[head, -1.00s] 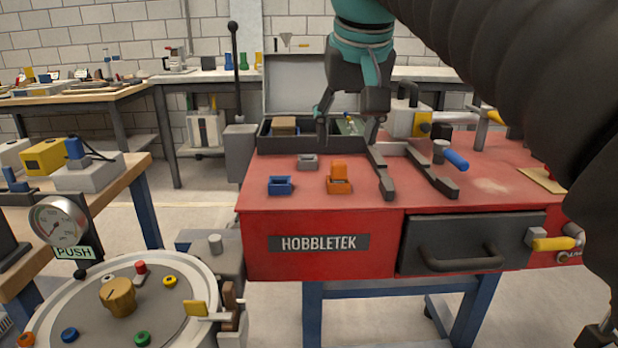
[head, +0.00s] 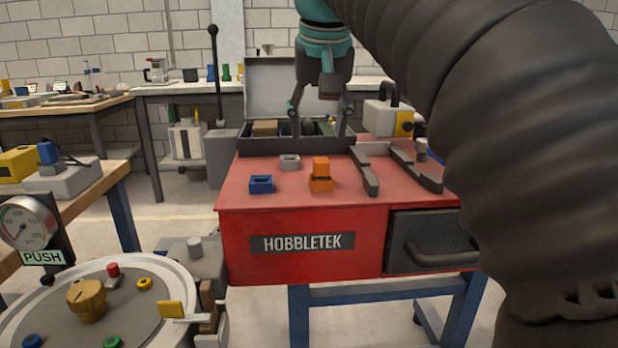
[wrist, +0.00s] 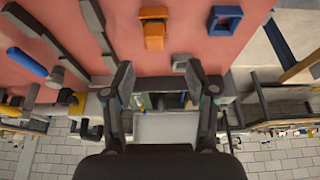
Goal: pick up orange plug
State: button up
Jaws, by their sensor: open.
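The orange plug (head: 320,166) is a small block standing upright in an orange socket (head: 321,184) on the red table top. It also shows in the wrist view, where the orange plug and socket (wrist: 154,30) appear near the top centre. My gripper (head: 319,135) is open and empty. It hangs above the back of the red table, over the open toolbox, behind and above the plug. In the wrist view its two fingers (wrist: 158,80) are spread apart, with the orange plug beyond them and touching neither finger.
A blue socket (head: 261,184) and a grey socket (head: 289,162) sit left of the plug. Dark rails (head: 365,175) lie to its right. The open toolbox (head: 270,140) stands at the table's back. The table front (head: 240,200) is clear.

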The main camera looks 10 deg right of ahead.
aim_at(321, 158)
jog(key=shift+s+d+b+x, duration=0.1)
jog(key=shift+b+x, duration=0.2)
jog(key=shift+x, duration=0.7)
jog(key=shift+s+d+b+x, duration=0.15)
jog(key=shift+b+x, duration=0.1)
jog(key=shift+x, duration=0.7)
jog(key=shift+s+d+b+x, duration=0.1)
jog(key=shift+b+x, duration=0.2)
jog(key=shift+x, duration=0.7)
jog(key=shift+a+f, duration=0.1)
grip_shut()
